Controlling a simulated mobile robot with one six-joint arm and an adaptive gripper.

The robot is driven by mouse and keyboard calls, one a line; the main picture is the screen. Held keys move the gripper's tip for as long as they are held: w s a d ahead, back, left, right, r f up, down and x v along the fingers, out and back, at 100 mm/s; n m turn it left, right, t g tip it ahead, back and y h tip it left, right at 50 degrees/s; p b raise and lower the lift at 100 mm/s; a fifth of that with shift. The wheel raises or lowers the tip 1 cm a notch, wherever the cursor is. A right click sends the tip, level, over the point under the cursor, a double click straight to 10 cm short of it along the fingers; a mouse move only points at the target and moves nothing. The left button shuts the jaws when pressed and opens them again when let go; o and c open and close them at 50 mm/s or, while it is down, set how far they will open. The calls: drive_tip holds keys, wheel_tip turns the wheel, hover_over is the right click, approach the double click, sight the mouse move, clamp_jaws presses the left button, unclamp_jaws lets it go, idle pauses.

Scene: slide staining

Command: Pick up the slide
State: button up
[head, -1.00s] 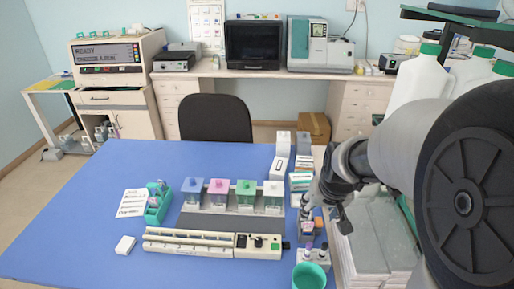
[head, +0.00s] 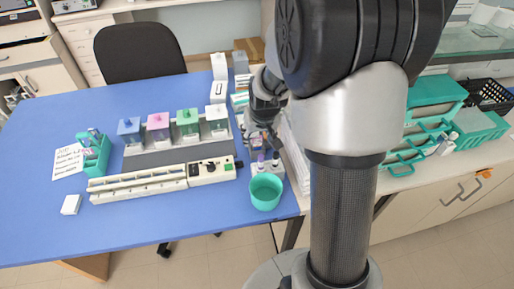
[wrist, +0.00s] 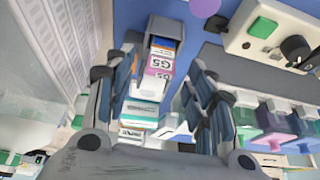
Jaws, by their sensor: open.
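The slide (wrist: 158,66) shows in the wrist view with a pink label marked "G5". It stands in a dark grey holder (wrist: 168,27), with blue and orange-labelled pieces beside it. My gripper (wrist: 160,75) is open, with one finger on each side of the holder and slide in the picture. I see no finger closed on the slide, and I cannot tell how far above it they are. In the head view my gripper (head: 258,122) is low over the right edge of the blue table, and it hides most of the holder.
A teal cup (head: 266,192) and purple-topped bottles (head: 262,158) stand just in front of the gripper. A row of staining jars (head: 187,124) and a long white device (head: 140,183) lie to its left. Boxes (head: 219,92) stand behind.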

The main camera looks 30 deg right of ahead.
drive_tip(key=shift+c, duration=0.6)
clamp_jaws()
